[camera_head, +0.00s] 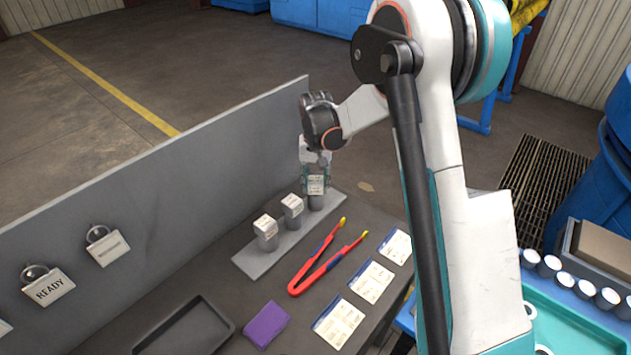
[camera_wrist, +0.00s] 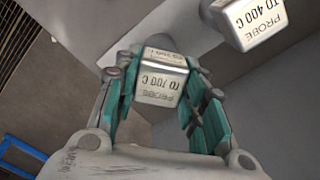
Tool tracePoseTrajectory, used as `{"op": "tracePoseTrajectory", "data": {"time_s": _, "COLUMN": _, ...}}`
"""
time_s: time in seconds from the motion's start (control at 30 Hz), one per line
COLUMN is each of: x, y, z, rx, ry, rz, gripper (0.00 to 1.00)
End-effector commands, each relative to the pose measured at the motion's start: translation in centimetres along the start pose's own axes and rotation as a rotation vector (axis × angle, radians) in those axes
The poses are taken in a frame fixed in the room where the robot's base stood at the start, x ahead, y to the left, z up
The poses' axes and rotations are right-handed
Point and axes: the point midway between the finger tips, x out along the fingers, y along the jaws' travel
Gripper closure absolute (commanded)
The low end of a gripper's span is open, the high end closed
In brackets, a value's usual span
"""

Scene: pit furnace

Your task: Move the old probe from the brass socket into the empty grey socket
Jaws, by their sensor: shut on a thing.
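My gripper (camera_head: 314,168) is at the far end of a grey strip (camera_head: 262,262) on the bench, shut on a silver probe. This held probe (camera_wrist: 163,78) has a white label reading "PROBE TO", seemingly 700 or 100 C, and sits between the teal fingers in the wrist view. In the head view the held probe (camera_head: 316,187) stands roughly upright at the strip. I cannot tell whether it is seated or lifted. Another probe, labelled "PROBE TO 400 C" (camera_wrist: 258,20), stands beside it. I cannot make out a brass socket or an empty grey socket.
Two labelled probes (camera_head: 266,232) (camera_head: 292,208) stand on the strip. Red tongs (camera_head: 312,268), label cards (camera_head: 372,281), a purple pad (camera_head: 266,324) and a dark tray (camera_head: 188,330) lie on the bench.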

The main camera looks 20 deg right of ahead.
Motion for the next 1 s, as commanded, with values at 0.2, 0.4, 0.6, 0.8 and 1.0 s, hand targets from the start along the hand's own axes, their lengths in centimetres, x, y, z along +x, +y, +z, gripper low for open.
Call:
{"op": "tracePoseTrajectory", "data": {"time_s": 0.2, "x": 0.5, "y": 0.0, "z": 0.0, "rx": 0.000, "ry": 0.000, "rz": 0.000, "gripper": 0.90}}
{"op": "tracePoseTrajectory", "data": {"time_s": 0.4, "x": 0.8, "y": 0.0, "z": 0.0, "rx": 0.000, "ry": 0.000, "rz": 0.000, "gripper": 0.90}}
{"op": "tracePoseTrajectory", "data": {"time_s": 0.6, "x": 0.7, "y": 0.0, "z": 0.0, "rx": 0.000, "ry": 0.000, "rz": 0.000, "gripper": 0.54}}
{"op": "tracePoseTrajectory", "data": {"time_s": 0.8, "x": 0.6, "y": 0.0, "z": 0.0, "rx": 0.000, "ry": 0.000, "rz": 0.000, "gripper": 0.54}}
{"op": "tracePoseTrajectory", "data": {"time_s": 1.0, "x": -0.8, "y": 0.0, "z": 0.0, "rx": 0.000, "ry": 0.000, "rz": 0.000, "gripper": 0.54}}
